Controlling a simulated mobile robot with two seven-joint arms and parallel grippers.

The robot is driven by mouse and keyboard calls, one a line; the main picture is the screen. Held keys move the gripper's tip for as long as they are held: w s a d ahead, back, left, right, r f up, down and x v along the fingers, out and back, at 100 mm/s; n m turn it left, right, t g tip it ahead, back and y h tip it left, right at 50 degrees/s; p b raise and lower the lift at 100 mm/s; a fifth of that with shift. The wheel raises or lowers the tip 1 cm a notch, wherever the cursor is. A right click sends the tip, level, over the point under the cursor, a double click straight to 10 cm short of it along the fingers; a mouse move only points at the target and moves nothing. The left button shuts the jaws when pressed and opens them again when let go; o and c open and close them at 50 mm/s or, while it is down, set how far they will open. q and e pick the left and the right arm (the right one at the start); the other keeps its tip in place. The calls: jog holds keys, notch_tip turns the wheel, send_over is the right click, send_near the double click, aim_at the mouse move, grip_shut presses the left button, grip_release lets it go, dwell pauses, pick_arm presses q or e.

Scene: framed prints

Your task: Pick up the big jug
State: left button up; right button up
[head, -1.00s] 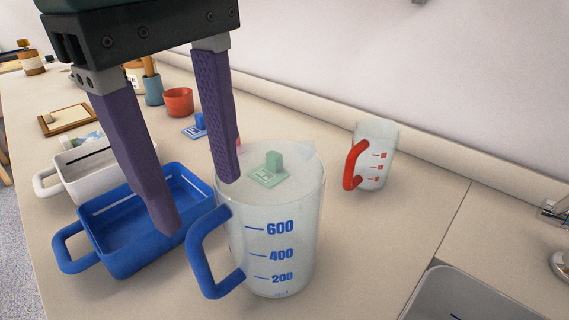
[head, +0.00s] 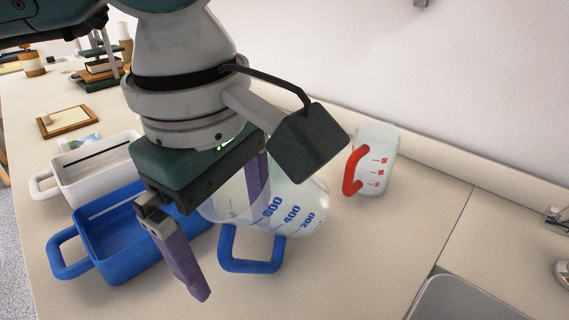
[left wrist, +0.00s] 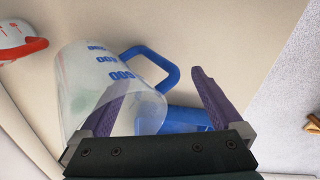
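The big jug (head: 290,212) is clear with blue 600, 400 and 200 marks and a blue handle (head: 252,262). It is tipped strongly, with its mouth to the left and base to the right; I cannot tell if it rests on its side. My left gripper (head: 232,248) is open above it, partly covering it. In the left wrist view, the jug (left wrist: 85,75) is at left, and one finger of the gripper (left wrist: 163,80) overlaps its mouth; inside or outside is unclear. The other finger is apart, beyond the handle (left wrist: 160,65). My right gripper is not in view.
A small jug with a red handle (head: 375,165) stands to the right. A blue tray (head: 115,235) and a white tray (head: 95,170) lie at left. A sink (head: 470,300) is at the lower right. The counter between jug and sink is clear.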

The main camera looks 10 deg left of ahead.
pick_arm(q)
jog(key=shift+s+a+f+g, duration=0.2)
jog(key=shift+s+f, duration=0.3)
jog(key=shift+s+a+f+g, duration=0.15)
jog(key=shift+s+f+g, duration=0.05)
jog(key=shift+s+f, duration=0.3)
jog(key=c, duration=0.7)
grip_shut()
notch_tip(320, 180, up, 20)
jog(key=s+p, duration=0.1)
jog(key=shift+r, duration=0.15)
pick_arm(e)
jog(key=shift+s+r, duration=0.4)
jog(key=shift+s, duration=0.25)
